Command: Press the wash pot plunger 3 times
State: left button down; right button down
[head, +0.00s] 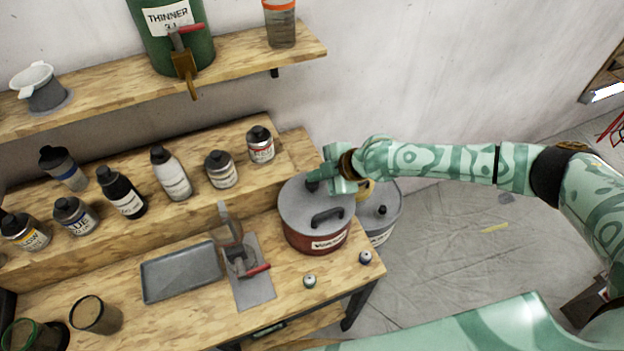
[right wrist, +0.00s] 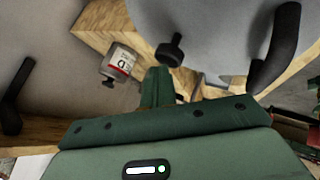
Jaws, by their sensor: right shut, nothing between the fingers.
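The wash pot (head: 305,238) is a red pot with a grey lid, standing at the right end of the wooden bench. Its lid carries a black bar handle (head: 327,216), also seen in the right wrist view (right wrist: 278,50). The plunger is a small black knob on the lid (right wrist: 172,50), clear in the right wrist view and mostly hidden by my gripper in the head view. My right gripper (head: 318,177) is shut and empty at the plunger. Its fingertips (right wrist: 157,85) appear just beside the knob; contact cannot be told. My left gripper is not in view.
A second grey-lidded pot (head: 385,212) stands behind the wash pot, to its right. Several paint bottles line the raised step at left.

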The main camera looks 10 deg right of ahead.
aim_at(317, 183)
jog(key=shift+f+b, duration=0.55)
jog(key=shift+f, duration=0.15)
dwell(0.6)
jog(key=shift+r+p, duration=1.25)
jog(key=shift+r, duration=0.4)
jog(key=shift+r, duration=0.15)
notch_tip(317, 183, up, 5)
jog(key=p, duration=0.4)
dwell(1.7)
